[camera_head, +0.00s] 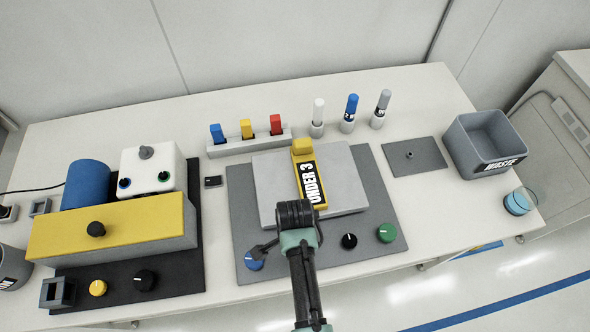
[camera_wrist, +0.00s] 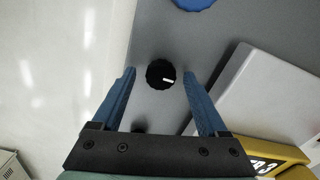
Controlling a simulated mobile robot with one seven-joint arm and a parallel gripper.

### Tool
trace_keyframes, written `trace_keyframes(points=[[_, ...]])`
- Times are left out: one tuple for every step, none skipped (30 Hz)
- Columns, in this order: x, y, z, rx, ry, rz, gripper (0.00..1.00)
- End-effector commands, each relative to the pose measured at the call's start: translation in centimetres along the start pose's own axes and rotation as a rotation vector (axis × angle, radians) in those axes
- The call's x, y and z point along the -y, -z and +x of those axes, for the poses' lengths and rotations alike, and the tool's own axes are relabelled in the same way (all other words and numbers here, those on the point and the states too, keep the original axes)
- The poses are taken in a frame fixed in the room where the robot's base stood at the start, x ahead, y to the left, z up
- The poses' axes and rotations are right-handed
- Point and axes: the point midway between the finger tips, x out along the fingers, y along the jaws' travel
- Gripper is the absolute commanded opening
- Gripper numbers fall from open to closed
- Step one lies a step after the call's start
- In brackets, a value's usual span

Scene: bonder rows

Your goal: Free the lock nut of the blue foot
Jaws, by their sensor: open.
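The blue foot (camera_head: 254,261) is a round knob at the front left of the dark grey plate. It also shows at the top edge of the wrist view (camera_wrist: 195,2). A black knob with a white mark (camera_wrist: 160,75), seemingly the lock nut, sits on the plate near the blue foot. My gripper (camera_head: 264,249) is over the plate's front left, beside the blue foot. In the wrist view its two blue fingers are open, one on each side of the black knob, with gaps visible. I cannot tell how far down they reach. In the head view my gripper hides this knob.
A light grey slab (camera_head: 270,185) with a yellow "UNDER 3" piece (camera_head: 302,158) lies on the dark plate (camera_head: 240,215). A black knob (camera_head: 349,241) and a green foot (camera_head: 387,232) are to the right. A yellow-topped machine (camera_head: 140,222) stands left, a waste bin (camera_head: 462,140) right.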

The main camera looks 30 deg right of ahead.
Motion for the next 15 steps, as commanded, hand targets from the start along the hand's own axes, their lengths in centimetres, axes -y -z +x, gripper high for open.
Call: trace_keyframes(points=[[0.02, 0.00, 0.15, 0.000, 0.000, 0.000, 0.76], [0.02, 0.00, 0.21, 0.000, 0.000, 0.000, 0.76], [0.02, 0.00, 0.26, 0.000, 0.000, 0.000, 0.76], [0.02, 0.00, 0.28, 0.000, 0.000, 0.000, 0.76], [0.03, 0.00, 0.28, 0.000, 0.001, 0.000, 0.76], [0.03, 0.01, 0.28, 0.000, 0.001, 0.000, 0.76], [0.03, 0.01, 0.28, 0.000, 0.001, 0.000, 0.76], [0.03, 0.01, 0.27, 0.000, 0.001, 0.000, 0.76], [0.03, 0.01, 0.27, 0.000, 0.001, 0.000, 0.76], [0.03, 0.01, 0.26, 0.000, 0.001, 0.000, 0.74], [0.03, 0.01, 0.26, 0.000, 0.001, 0.000, 0.69], [0.03, 0.00, 0.26, 0.000, 0.001, 0.000, 0.62], [0.03, 0.01, 0.26, 0.000, 0.001, 0.000, 0.56], [0.03, 0.01, 0.25, 0.000, 0.001, 0.000, 0.51], [0.03, 0.01, 0.25, 0.000, 0.001, 0.000, 0.44]])
